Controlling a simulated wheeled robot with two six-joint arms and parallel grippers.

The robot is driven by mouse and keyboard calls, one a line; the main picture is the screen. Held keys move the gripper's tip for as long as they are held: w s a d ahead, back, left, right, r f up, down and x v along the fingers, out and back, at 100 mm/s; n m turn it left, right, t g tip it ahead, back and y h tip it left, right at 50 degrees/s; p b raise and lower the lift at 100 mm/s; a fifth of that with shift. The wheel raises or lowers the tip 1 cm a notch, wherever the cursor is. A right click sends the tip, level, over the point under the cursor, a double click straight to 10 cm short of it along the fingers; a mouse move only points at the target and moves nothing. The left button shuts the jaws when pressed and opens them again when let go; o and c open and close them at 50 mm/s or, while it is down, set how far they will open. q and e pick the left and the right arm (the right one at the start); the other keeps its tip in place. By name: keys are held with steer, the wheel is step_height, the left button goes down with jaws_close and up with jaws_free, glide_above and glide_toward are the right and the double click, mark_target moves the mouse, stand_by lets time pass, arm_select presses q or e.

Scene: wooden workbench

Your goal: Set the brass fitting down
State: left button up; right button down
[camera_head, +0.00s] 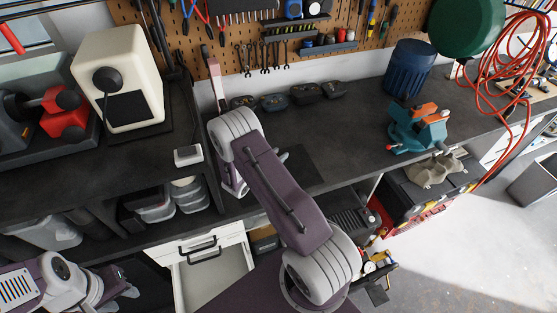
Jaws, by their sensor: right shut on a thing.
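My right arm (285,200) rises from the bottom middle, bends over the dark bench top (345,140) and turns down at its far end. Its forearm covers the right gripper, so I cannot see the jaws or anything between them. I cannot make out the brass fitting anywhere in view. A dark flat patch (304,168) on the bench shows just right of the forearm. My left gripper (118,288) is low at the bottom left, in front of the bench and away from its top. Its fingers are too small and unclear to read.
A blue-green vise (417,130) and a blue bin (408,68) stand on the right of the bench. Several dark trays (303,94) line the back. A cream machine (120,78) stands at left. An open drawer (213,275) juts out below. Bench between forearm and vise is clear.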

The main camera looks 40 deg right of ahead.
steer(key=f, duration=0.3)
steer(key=shift+w+d+f+p, duration=0.25)
steer(key=shift+d+f+p, duration=0.05)
steer(key=shift+d+f, duration=0.1)
steer(key=shift+s+a+f+b, duration=0.1)
steer(key=shift+s+a+b, duration=0.1)
steer(key=shift+a+b, duration=0.1)
steer(key=c, duration=1.3)
jaws_free()
steer(key=shift+o, duration=1.1)
steer(key=shift+w+d, duration=0.1)
steer(key=shift+d, duration=0.05)
